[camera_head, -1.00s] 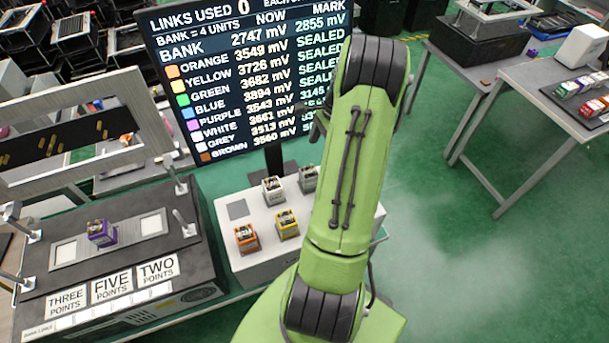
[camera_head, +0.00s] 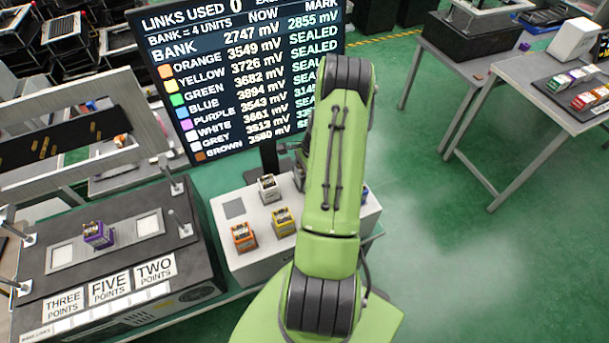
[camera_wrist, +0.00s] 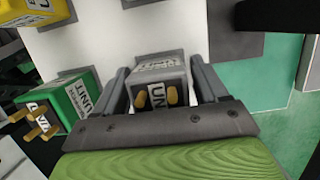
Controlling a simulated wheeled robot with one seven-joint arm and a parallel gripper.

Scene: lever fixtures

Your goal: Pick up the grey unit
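The grey unit (camera_wrist: 160,82) sits on the white bench top in the wrist view, with its gold contacts and label facing the camera. My gripper (camera_wrist: 163,80) has one finger on each side of it. The fingers look open, with narrow gaps beside the unit; contact is hard to judge. In the head view my own arm hides the gripper and most of the space around it.
A green unit (camera_wrist: 75,103) stands close to the left finger, and a yellow unit (camera_wrist: 30,12) is farther off. The head view shows orange (camera_head: 243,237) and white (camera_head: 268,187) units on the white bench (camera_head: 248,265). A purple unit (camera_head: 97,234) sits on the dark fixture.

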